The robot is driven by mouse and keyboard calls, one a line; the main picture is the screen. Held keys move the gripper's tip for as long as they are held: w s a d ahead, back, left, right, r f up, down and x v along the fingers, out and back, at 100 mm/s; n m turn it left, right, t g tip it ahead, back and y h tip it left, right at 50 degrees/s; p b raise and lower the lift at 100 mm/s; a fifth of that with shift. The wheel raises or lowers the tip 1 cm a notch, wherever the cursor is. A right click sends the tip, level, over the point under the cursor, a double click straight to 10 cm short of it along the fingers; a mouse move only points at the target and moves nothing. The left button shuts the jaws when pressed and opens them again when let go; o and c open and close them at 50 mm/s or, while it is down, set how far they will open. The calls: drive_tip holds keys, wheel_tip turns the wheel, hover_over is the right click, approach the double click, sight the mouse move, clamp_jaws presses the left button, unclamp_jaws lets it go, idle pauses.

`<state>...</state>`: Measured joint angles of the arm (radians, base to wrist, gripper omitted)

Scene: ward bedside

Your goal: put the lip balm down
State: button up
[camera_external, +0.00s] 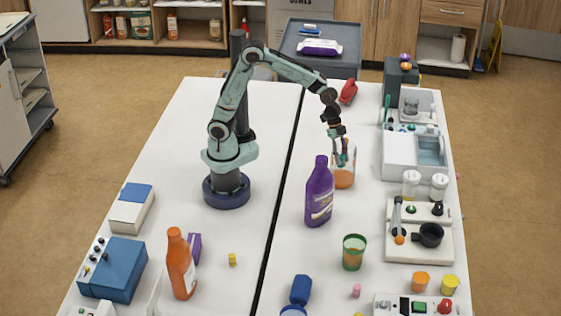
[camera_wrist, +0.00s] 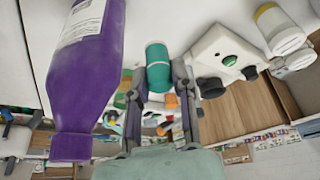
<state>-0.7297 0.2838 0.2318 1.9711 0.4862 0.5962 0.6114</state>
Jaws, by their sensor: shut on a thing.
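My gripper (camera_external: 341,157) is at the end of the outstretched arm, over the right-hand part of the white table. In the wrist view my gripper (camera_wrist: 160,78) is shut on a small teal tube, the lip balm (camera_wrist: 158,55), held between the two fingertips. In the outside view the lip balm is too small to make out clearly. Behind the fingers there is a jar with orange and white on it (camera_external: 345,178); I cannot tell how far apart they are. A purple bottle (camera_external: 320,195) stands close by; it also fills the left of the wrist view (camera_wrist: 85,80).
A green cup (camera_external: 354,252) stands in front of the purple bottle. Devices (camera_external: 413,155) line the right edge, and a red item (camera_external: 348,91) lies at the back. An orange bottle (camera_external: 181,265) is at front left. The table is clear between the arm base and its back edge.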

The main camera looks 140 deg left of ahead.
drive_tip(key=w+d+r+m+g+h, duration=0.1)
drive_tip(key=w+d+r+m+h, duration=0.2)
drive_tip(key=w+d+m, duration=0.6)
drive_tip(key=s+d+f+m+g+h, duration=0.2)
drive_tip(key=d+m, duration=0.6)
drive_tip(key=d, duration=1.6)
drive_tip(key=s+d+f+m+g, duration=0.35)
drive_tip(key=s+d, duration=0.25)
drive_tip(key=d, duration=0.2)
drive_tip(key=m+g+y, duration=0.3)
drive_tip(key=m+y, duration=0.2)
drive_tip(key=m, duration=0.9)
approach(174, 222)
drive_tip(key=f, duration=0.1)
drive_tip(key=d+f, duration=0.1)
drive_tip(key=f, duration=0.2)
drive_tip(key=shift+d+f, duration=0.4)
